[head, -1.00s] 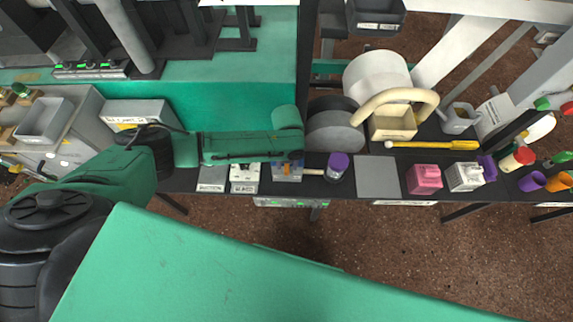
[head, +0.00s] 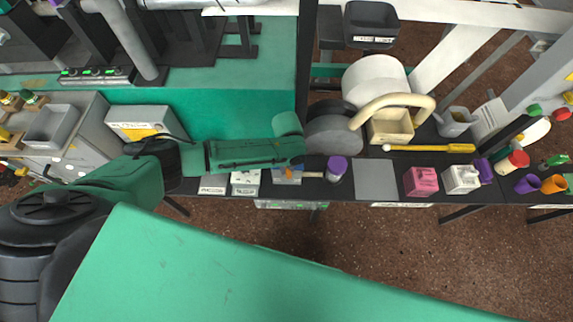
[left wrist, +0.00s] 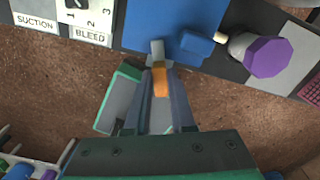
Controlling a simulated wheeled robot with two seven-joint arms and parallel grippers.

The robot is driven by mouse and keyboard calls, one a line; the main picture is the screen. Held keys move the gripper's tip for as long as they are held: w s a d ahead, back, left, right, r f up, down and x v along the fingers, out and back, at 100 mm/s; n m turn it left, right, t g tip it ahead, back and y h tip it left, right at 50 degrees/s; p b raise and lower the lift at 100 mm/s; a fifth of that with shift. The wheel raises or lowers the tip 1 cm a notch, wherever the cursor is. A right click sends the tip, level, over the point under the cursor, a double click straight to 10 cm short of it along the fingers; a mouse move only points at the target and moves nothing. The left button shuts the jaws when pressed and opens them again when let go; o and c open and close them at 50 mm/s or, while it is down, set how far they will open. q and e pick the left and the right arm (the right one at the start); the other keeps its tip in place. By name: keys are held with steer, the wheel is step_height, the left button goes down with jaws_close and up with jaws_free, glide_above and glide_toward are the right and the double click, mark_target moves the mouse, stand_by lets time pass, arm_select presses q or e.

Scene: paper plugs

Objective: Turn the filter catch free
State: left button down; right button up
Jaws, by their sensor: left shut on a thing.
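The filter catch looks like the small orange piece (left wrist: 160,84) in the left wrist view, at the front of a blue block (left wrist: 172,20) with a grey stub. My left gripper (left wrist: 159,72) is shut on this orange piece, one finger on each side of it. In the head view the blue block (head: 283,179) and a bit of orange (head: 288,174) show just below the end of my left forearm; the fingers there are mostly hidden. My right gripper is in no view.
A purple-topped knob (left wrist: 268,57) stands right of the blue block. "SUCTION" (left wrist: 34,21) and "BLEED" (left wrist: 91,33) labelled parts are on its left. A grey disc (head: 333,135) and cream handle (head: 390,103) stand behind. Open floor (head: 400,250) lies in front of the bench.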

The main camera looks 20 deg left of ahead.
arm_select(q)
steer(key=n+p, duration=0.3)
steer(key=n, duration=0.3)
steer(key=shift+r+n, duration=0.15)
steer(key=shift+n, duration=0.25)
steer(key=n+p, duration=0.2)
steer(key=n, duration=0.2)
steer(key=shift+s+n, duration=0.1)
steer(key=shift+n, duration=0.2)
steer(key=shift+a+f+n, duration=0.15)
steer(key=shift+f+n, duration=0.1)
steer(key=shift+n, duration=0.95)
steer(key=shift+f, duration=0.1)
steer(key=c, duration=0.8)
jaws_free()
steer(key=shift+s, duration=0.1)
steer(key=shift+c, duration=0.2)
steer(key=shift+r, duration=0.2)
